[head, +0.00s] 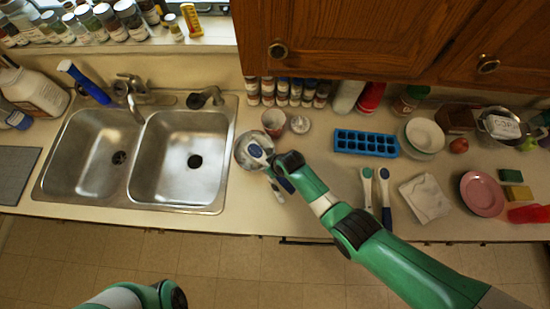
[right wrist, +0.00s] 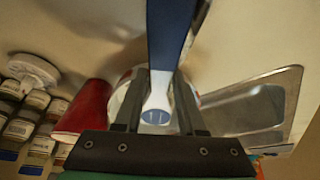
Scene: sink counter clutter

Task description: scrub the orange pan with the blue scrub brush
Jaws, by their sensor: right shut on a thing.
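My right gripper (head: 270,163) is shut on a blue and white brush (head: 257,151) over the counter just right of the sink. In the right wrist view the brush's blue handle (right wrist: 172,35) and white part (right wrist: 157,98) stand between the two fingers (right wrist: 157,112). A round, shiny grey pan (head: 241,154) lies under the brush and gripper, which hide much of it. I cannot tell whether the brush touches the pan. My left gripper is not in view; only part of my left arm shows at the bottom edge.
The double sink (head: 180,160) is left of the pan. A reddish cup (head: 273,121) stands close behind it, with several spice jars (head: 295,92) beyond.

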